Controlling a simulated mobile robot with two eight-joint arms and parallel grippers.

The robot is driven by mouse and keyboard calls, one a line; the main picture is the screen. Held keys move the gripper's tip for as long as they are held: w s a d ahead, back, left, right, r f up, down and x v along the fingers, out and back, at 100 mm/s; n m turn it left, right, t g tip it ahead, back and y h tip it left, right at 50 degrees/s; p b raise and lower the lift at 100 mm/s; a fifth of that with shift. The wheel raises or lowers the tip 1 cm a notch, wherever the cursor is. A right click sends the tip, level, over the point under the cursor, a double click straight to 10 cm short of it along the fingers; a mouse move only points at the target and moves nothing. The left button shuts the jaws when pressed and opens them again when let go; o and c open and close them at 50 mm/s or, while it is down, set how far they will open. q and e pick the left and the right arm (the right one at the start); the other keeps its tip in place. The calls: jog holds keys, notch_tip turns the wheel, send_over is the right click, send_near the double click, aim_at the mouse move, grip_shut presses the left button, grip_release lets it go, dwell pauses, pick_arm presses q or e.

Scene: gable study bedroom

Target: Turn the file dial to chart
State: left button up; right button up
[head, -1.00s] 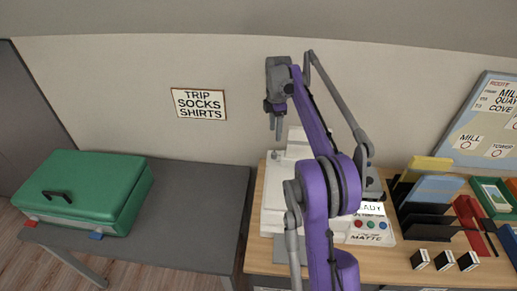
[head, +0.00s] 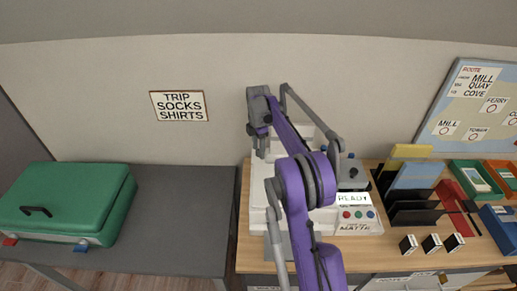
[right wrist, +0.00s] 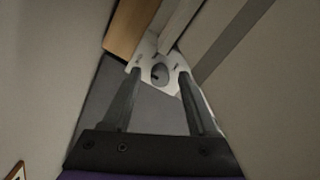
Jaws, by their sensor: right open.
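A white machine (head: 258,196) stands on the wooden desk, with a small READY screen (head: 352,198) and coloured buttons at its front right. My right arm covers much of it. My right gripper (head: 261,152) points down, open and empty, over the machine's left back part. In the right wrist view, a pale panel with a round grey dial (right wrist: 160,73) and small dark marks shows between and beyond the open fingertips (right wrist: 159,80). The marks are too small to read, so I cannot tell the dial's setting. The fingers appear apart from the dial. My left gripper is not in view.
A grey table (head: 183,215) with a green suitcase (head: 65,203) stands at left. A black file rack (head: 410,210) and small boxes (head: 432,244) stand right of the machine. A sign (head: 178,106) and a route board (head: 475,110) hang on the wall behind.

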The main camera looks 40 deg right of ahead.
grip_shut()
dwell(0.3)
jog(key=shift+m, duration=1.5)
grip_release()
